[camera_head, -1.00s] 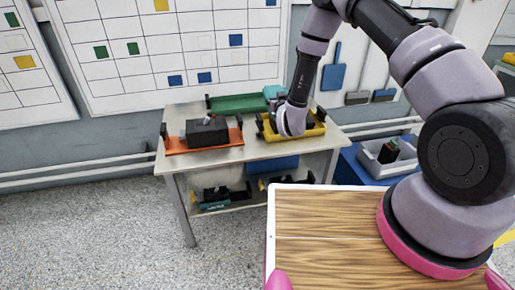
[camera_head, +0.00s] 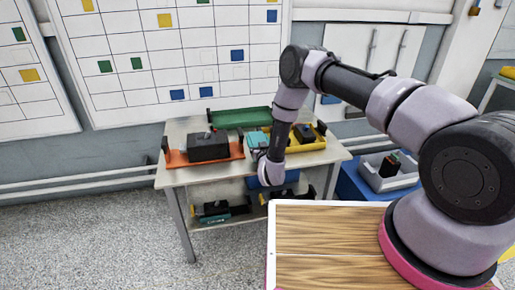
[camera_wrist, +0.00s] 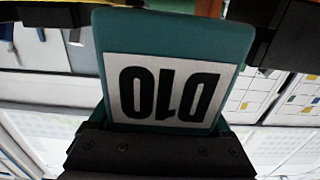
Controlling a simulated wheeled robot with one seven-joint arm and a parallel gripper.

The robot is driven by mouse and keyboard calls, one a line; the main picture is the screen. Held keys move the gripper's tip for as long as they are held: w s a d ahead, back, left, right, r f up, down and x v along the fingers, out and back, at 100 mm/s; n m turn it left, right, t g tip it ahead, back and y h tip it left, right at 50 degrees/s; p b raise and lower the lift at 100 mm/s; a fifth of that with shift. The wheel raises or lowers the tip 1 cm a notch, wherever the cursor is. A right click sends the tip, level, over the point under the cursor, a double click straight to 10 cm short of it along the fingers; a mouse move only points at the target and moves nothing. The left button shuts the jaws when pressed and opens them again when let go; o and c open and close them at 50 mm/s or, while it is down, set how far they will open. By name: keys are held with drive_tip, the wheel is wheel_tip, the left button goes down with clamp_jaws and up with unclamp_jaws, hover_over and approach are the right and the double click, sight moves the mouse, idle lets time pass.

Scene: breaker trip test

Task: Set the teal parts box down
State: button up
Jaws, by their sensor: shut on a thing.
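The teal parts box (camera_head: 258,138) shows in the head view between the orange and yellow trays, partly hidden by my arm. My gripper (camera_head: 259,154) is shut on it. In the wrist view the teal box (camera_wrist: 175,35) fills the middle, with a white label reading D10 upside down. Dark gripper parts lie to both sides of it and below it. I cannot tell whether the box touches the worktable (camera_head: 183,178) or hangs above it.
An orange tray (camera_head: 236,150) with a black device (camera_head: 207,147) is at left. A yellow tray (camera_head: 318,143) with a dark block (camera_head: 304,133) is at right. A green tray (camera_head: 238,117) lies behind. A grey bin (camera_head: 370,178) stands further right.

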drive_tip(key=shift+f, duration=1.95)
drive_tip(key=shift+f, duration=0.15)
drive_tip(key=o, duration=1.5)
